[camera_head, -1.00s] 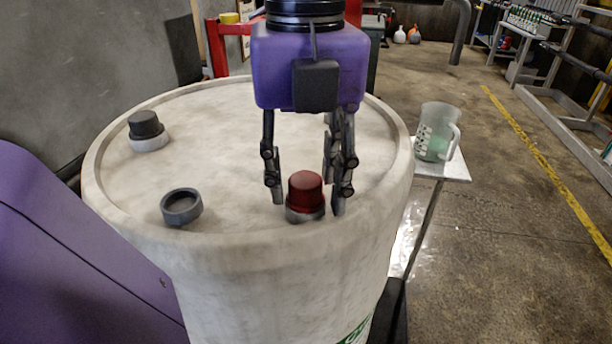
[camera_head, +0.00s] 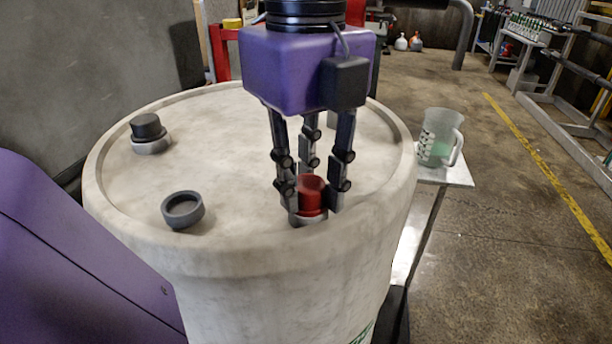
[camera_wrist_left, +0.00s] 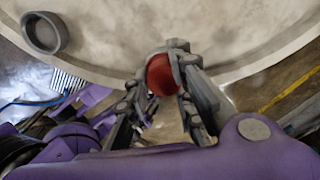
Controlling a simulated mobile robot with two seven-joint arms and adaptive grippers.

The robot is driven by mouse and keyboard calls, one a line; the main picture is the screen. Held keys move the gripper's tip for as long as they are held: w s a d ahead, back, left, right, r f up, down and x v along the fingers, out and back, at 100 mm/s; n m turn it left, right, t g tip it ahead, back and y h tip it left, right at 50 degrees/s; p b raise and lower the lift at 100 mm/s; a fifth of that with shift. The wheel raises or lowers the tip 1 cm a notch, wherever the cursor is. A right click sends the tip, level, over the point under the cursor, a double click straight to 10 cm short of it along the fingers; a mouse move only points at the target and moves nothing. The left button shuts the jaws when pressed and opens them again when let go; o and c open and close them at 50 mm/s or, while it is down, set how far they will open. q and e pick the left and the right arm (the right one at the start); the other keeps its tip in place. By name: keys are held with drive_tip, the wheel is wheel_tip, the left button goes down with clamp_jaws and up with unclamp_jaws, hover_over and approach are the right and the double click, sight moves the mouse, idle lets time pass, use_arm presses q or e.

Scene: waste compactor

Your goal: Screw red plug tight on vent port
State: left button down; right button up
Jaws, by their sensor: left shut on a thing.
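The red plug (camera_head: 311,194) sits upright on the grey vent port (camera_head: 308,219) near the front rim of the pale drum (camera_head: 235,160). My left gripper (camera_head: 313,200) reaches down from above, and its fingers are shut around the plug. In the left wrist view the red plug (camera_wrist_left: 162,75) shows between the fingertips (camera_wrist_left: 165,68). The fingers hide part of the plug's sides and the port. How far the plug is threaded down cannot be seen. My right gripper is not in view.
A loose grey ring-shaped cap (camera_head: 182,210) lies on the drum top to the left. A black-capped port (camera_head: 148,132) stands at the back left. A measuring jug (camera_head: 438,137) with green liquid stands on a small side table (camera_head: 456,172) at the right.

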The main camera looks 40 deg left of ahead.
use_arm(q)
drive_tip(key=c, duration=2)
unclamp_jaws()
drive_tip(key=shift+w, duration=0.2)
drive_tip(key=shift+r, duration=0.1)
clamp_jaws()
drive_tip(key=m+p, duration=0.1)
drive_tip(key=m, duration=0.3)
drive_tip(key=shift+w, duration=0.1)
drive_tip(key=shift+m, duration=0.6)
